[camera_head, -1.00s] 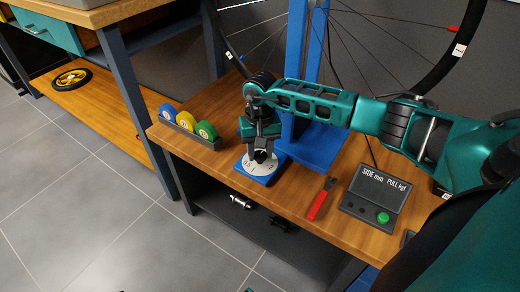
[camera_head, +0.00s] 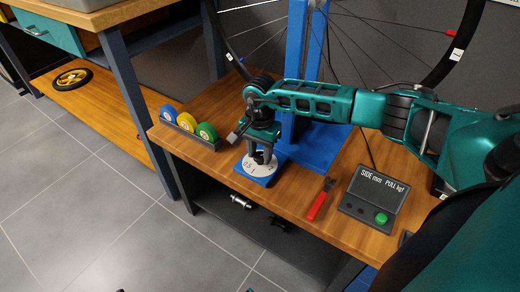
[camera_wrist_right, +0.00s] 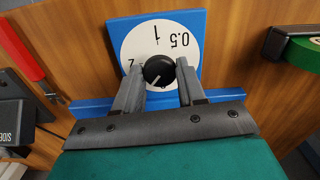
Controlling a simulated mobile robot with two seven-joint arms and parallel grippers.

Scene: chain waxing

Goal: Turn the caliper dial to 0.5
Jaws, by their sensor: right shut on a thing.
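The caliper dial (camera_head: 265,177) is a white disc on a blue base at the front edge of the bench. In the right wrist view the dial face (camera_wrist_right: 140,42) carries the marks 0.5, 1 and a partly covered 2. My right gripper (camera_wrist_right: 158,82) is shut on the knob, with a finger on either side. In the head view the right gripper (camera_head: 261,152) is above the dial. My left gripper is not in view.
A red-handled tool (camera_head: 319,203) and a grey readout box (camera_head: 374,200) lie to the right of the dial. Blue, yellow and green spools (camera_head: 187,122) sit in a holder at left. A blue stand (camera_head: 315,145) and a wheel are behind.

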